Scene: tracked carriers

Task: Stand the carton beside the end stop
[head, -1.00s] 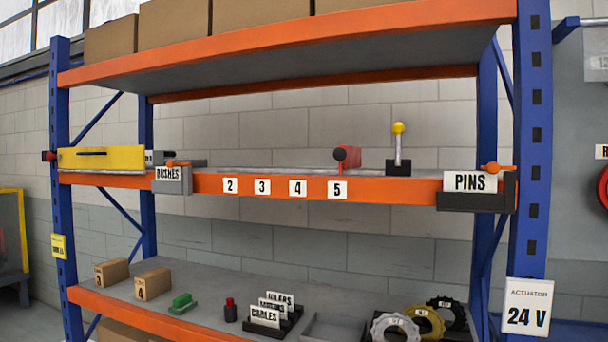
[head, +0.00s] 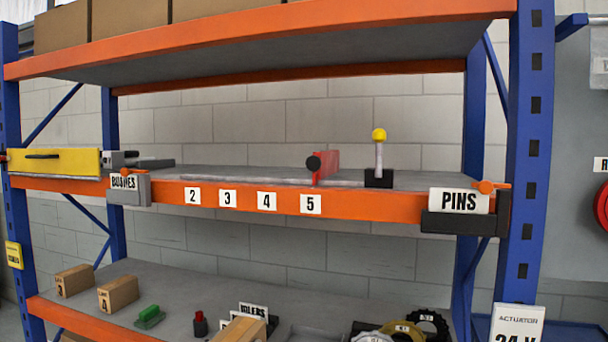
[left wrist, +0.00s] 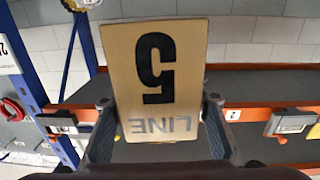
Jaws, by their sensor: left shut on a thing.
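A tan carton (left wrist: 190,45) marked "5" and "LINE" is between the two fingers of my left gripper (left wrist: 158,104), which is shut on it. Its lettering is upside down in the left wrist view. A tan box top (head: 240,331) at the bottom edge of the head view looks like this carton, in front of the lower shelf. A red upright plate with a black knob (head: 325,167), apparently the end stop, stands on the middle shelf above and right of label 5. My right gripper is not in view.
The middle shelf's orange front edge (head: 350,205) carries labels 2 to 5. A yellow-knobbed lever (head: 379,160) stands right of the red plate. A BUSHES bin (head: 128,188) and PINS bin (head: 458,205) hang at the front. Two cartons (head: 118,294) (head: 75,281) stand on the lower shelf.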

